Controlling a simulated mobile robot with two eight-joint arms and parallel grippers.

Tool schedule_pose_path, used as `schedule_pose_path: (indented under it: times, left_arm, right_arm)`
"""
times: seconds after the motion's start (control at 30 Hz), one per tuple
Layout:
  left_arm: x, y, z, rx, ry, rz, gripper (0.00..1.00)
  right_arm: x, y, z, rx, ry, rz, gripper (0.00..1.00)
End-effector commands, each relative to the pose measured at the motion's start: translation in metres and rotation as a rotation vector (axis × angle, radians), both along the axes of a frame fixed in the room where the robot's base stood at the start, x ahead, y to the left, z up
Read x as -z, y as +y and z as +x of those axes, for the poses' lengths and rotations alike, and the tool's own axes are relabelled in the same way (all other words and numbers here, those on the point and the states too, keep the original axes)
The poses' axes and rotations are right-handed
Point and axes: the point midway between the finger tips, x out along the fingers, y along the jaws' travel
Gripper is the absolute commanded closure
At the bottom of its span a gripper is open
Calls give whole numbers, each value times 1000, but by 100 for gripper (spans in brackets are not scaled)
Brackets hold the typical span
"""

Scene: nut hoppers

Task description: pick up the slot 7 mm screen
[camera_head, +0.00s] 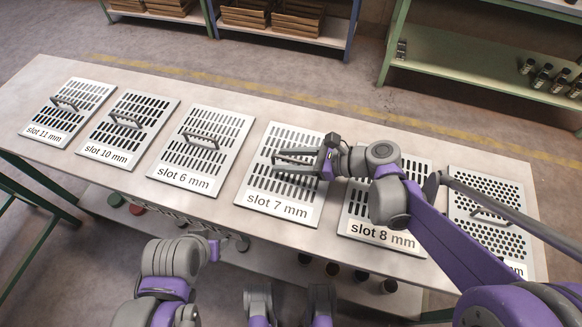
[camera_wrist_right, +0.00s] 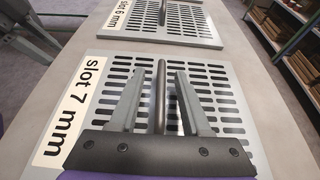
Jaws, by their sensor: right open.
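The slot 7 mm screen (camera_head: 257,187) is a grey slotted plate lying flat on the table, with a white label along its near edge. It also shows in the right wrist view (camera_wrist_right: 235,128). Its bar handle (camera_wrist_right: 159,75) stands up from the plate and lies between the fingers of my right gripper (camera_head: 273,161). The right gripper (camera_wrist_right: 160,72) is open, its two fingers on either side of the handle with gaps visible. The palm hides part of the plate. My left arm is folded low at the front; I cannot make out its fingers.
The slot 6 mm screen (camera_head: 228,126) lies to the left and the slot 8 mm screen (camera_head: 358,228) to the right, partly under my right arm. Other handled screens line the table (camera_head: 240,210). Shelves (camera_head: 480,75) stand behind, across a floor gap.

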Motion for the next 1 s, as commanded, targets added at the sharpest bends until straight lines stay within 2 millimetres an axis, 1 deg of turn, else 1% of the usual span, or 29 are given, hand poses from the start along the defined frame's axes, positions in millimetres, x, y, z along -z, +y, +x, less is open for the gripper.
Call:
schedule_pose_path:
  times: [0.03,0.17,0.43,0.7,1.0]
  left_arm:
    - [3,0,0,0,1,0,50]
    - [5,0,0,0,2,0,50]
    - [5,0,0,0,2,0,50]
    - [5,0,0,0,2,0,50]
    - [5,0,0,0,2,0,50]
  right_arm:
    - [5,7,3,-4,1,0,53]
    - [9,19,6,-2,1,0,53]
    - [9,20,7,0,0,-1,53]
    - [9,20,7,0,0,0,100]
    - [9,20,7,0,0,0,100]
